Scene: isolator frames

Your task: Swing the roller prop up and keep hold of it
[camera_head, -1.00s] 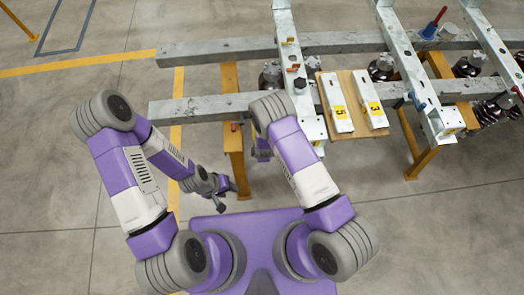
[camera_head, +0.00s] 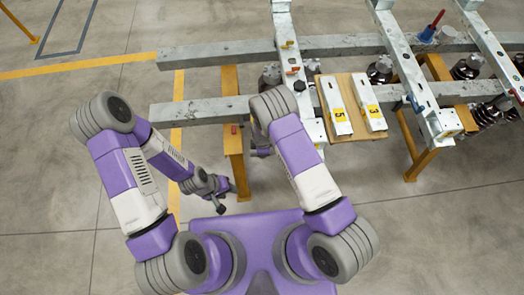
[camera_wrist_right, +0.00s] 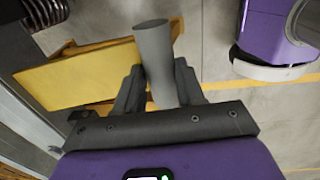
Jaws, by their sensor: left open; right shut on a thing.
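In the right wrist view, my right gripper (camera_wrist_right: 160,88) is shut on a smooth grey round bar, the roller prop (camera_wrist_right: 153,45). The bar stands up between the two dark fingers, its free end above them. In the head view, my right forearm mostly hides this gripper and the prop beside the near end of the steel frame. My left gripper (camera_head: 222,196) is open and empty, low to the left of the yellow trestle.
A yellow trestle (camera_head: 234,152) carries the grey steel beams (camera_head: 195,111). A wooden board (camera_head: 358,128) holds two white blocks labelled 5 and 3. Crossbars and dark insulators lie to the right. Floor at the left is open.

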